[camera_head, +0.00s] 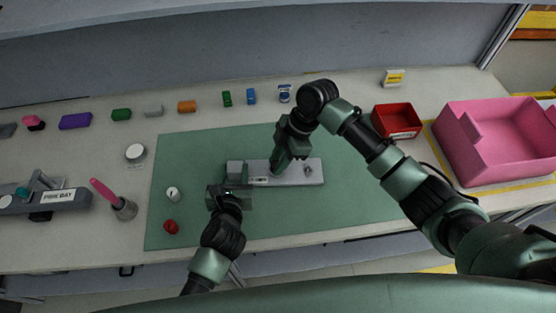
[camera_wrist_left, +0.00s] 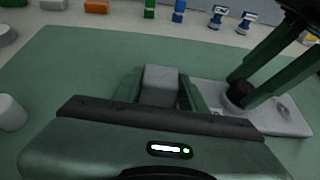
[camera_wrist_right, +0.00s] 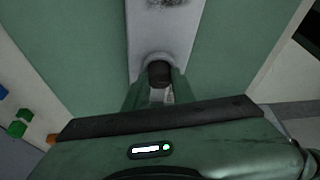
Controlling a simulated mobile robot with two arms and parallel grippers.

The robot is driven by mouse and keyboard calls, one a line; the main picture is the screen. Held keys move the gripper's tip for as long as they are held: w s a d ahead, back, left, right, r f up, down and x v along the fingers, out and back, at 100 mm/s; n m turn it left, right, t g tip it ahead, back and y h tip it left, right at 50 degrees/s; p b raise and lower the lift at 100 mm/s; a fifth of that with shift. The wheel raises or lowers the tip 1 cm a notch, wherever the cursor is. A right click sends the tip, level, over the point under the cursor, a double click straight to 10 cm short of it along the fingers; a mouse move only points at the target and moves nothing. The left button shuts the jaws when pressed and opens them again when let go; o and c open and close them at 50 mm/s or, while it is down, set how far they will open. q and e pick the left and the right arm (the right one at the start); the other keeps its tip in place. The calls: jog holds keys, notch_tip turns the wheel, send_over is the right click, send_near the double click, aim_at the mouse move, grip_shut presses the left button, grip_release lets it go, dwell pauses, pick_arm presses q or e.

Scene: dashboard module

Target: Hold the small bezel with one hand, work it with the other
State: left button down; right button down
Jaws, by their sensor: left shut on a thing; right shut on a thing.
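The small bezel (camera_head: 310,172) is a long light grey bar lying on the green mat, with a raised block at its left end and a small fitting on its right part. My left gripper (camera_head: 237,180) is shut on the raised grey block, which also shows between its fingers in the left wrist view (camera_wrist_left: 160,82). My right gripper (camera_head: 278,168) comes down on the middle of the bezel. In the right wrist view its fingers are shut on a round dark knob (camera_wrist_right: 159,73) on the bezel. The knob also shows in the left wrist view (camera_wrist_left: 240,93).
Bare green mat (camera_head: 190,150) surrounds the bezel. A white cylinder (camera_head: 173,194) and a red one (camera_head: 171,227) stand at its left. A red bin (camera_head: 397,121) and a pink crate (camera_head: 490,140) stand right. Coloured blocks line the back. A pink-handled tool (camera_head: 103,190) stands in a holder.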

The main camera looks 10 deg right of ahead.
jog(key=shift+r, duration=0.15)
jog(key=shift+r, duration=2.95)
pick_arm(q)
jog(key=c, duration=0.7)
grip_release()
jog(key=v, duration=1.2)
